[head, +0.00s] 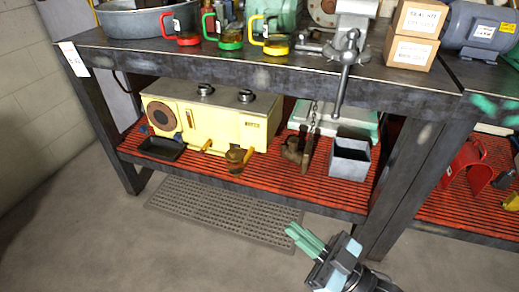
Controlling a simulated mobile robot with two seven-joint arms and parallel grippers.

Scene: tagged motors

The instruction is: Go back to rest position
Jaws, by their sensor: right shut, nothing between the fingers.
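My right gripper (296,234) shows at the bottom of the head view, right of the middle. Its teal fingers lie close together and hold nothing. They point up and left, in front of the workbench's lower shelf and over the grey floor. My left gripper is out of view. A blue-grey motor (461,26) with a white label stands on the bench top at the right. A green machine part (287,14) is cut off by the top edge.
The dark workbench (262,72) carries red, green and yellow handled cups, a vise (352,35) and labelled boxes (414,36). Its red lower shelf (270,187) holds a yellow machine (212,118) and a grey bin (350,158). Open floor (130,245) lies at the left.

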